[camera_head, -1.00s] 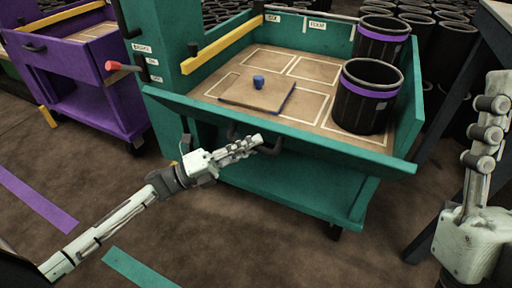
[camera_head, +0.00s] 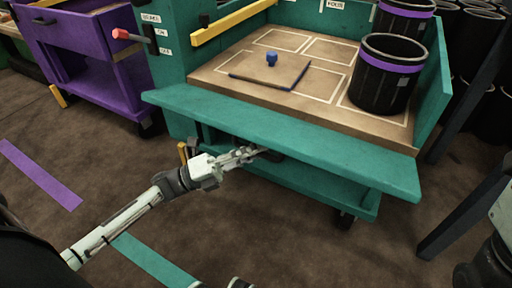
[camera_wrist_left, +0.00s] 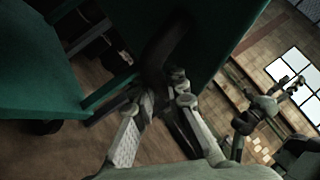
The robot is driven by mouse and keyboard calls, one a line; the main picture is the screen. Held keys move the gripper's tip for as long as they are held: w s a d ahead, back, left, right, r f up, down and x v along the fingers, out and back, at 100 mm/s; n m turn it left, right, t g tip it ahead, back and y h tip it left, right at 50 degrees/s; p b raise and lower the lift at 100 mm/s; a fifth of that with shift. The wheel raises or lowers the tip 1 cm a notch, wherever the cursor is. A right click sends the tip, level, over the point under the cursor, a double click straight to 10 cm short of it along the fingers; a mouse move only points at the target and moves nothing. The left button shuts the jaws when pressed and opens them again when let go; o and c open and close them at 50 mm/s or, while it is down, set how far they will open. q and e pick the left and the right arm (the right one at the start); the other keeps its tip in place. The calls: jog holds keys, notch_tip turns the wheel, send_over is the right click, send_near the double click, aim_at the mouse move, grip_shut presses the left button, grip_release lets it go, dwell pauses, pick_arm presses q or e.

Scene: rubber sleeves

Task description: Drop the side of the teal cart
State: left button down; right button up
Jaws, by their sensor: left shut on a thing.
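The teal cart (camera_head: 165,52) stands in the middle of the head view. Its side panel (camera_head: 300,135) is tilted outward and down, with its broad face showing below the edge of the wooden deck (camera_head: 330,98). My left gripper (camera_head: 257,154) is under the panel's outer edge, shut on the panel's dark handle. In the left wrist view the handle (camera_wrist_left: 168,48) runs dark and curved between the fingers (camera_wrist_left: 160,92), against the teal panel. Most of the handle is hidden in the head view. Small pale parts show at the bottom edge; I cannot tell my right gripper's state.
Two black bins with purple bands (camera_head: 385,76) stand on the deck's right. A flat board with a blue knob (camera_head: 271,59) lies on it. A purple cart (camera_head: 85,70) stands left. A red-tipped lever (camera_head: 122,34) juts out by the teal post. The floor in front is open.

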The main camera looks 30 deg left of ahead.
pick_arm(q)
jog(key=shift+f, duration=0.25)
jog(key=c, duration=1.5)
grip_release()
jog(key=shift+c, duration=0.2)
jog(key=v, duration=1.2)
jog(key=shift+c, duration=0.2)
